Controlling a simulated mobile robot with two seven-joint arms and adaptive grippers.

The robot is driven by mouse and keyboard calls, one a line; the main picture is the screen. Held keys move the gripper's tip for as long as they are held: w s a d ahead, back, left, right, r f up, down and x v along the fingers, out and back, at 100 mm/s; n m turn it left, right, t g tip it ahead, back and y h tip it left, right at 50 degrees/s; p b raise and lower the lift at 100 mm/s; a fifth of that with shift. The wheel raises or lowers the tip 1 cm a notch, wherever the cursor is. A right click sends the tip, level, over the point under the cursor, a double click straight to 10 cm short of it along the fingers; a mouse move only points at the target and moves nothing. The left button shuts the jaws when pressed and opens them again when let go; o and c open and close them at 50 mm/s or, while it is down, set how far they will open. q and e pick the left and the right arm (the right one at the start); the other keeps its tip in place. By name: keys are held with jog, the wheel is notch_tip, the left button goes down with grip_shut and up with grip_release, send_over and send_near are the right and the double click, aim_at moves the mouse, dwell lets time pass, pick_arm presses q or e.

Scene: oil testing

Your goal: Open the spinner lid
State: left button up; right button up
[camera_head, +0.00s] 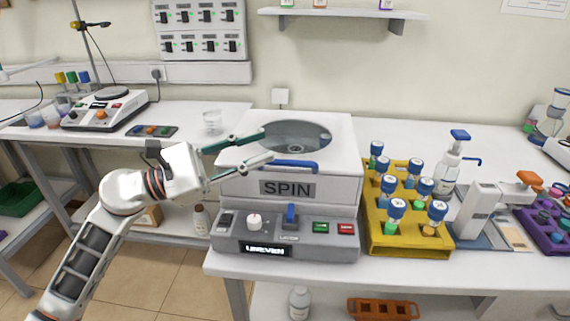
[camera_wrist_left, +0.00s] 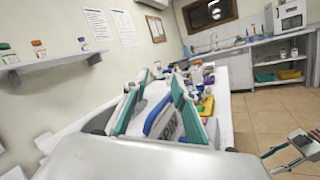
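The grey-white spinner marked SPIN (camera_head: 288,188) stands on the bench. Its lid has a round clear window (camera_head: 296,134) and lies closed on top. A blue handle (camera_head: 290,164) runs along the lid's front edge. My left gripper (camera_head: 266,147) is open at the lid's left front, its teal fingers apart, tips close to the handle. In the left wrist view the blue handle (camera_wrist_left: 158,113) shows between the two fingers; contact cannot be told. My right gripper (camera_wrist_left: 270,163) shows small at the lower right of the left wrist view, its fingers apart and empty; the head view lacks it.
The panel (camera_head: 285,232) below has a knob, a blue lever, and green and red buttons. A yellow rack (camera_head: 410,242) of blue-capped bottles stands close on the right. A beaker (camera_head: 212,122) stands behind left. A shelf (camera_head: 345,13) hangs above.

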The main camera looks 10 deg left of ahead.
aim_at(276, 162)
pick_arm(q)
jog(key=shift+w+d+f+m+g+y+p, duration=0.2)
jog(key=shift+w+d+f+m+g+y, duration=0.4)
jog(key=shift+d+f+m, duration=0.4)
jog(key=shift+w+d+f+m+g+y+p, duration=0.2)
jog(key=shift+w+d+f+m+g+y, duration=0.25)
jog(key=shift+w+d+f+m+y, duration=0.55)
jog(key=shift+w+d+f+m+g+y+p, duration=0.25)
jog(key=shift+d+f+m+g, duration=0.4)
jog(key=shift+m, duration=0.65)
grip_shut()
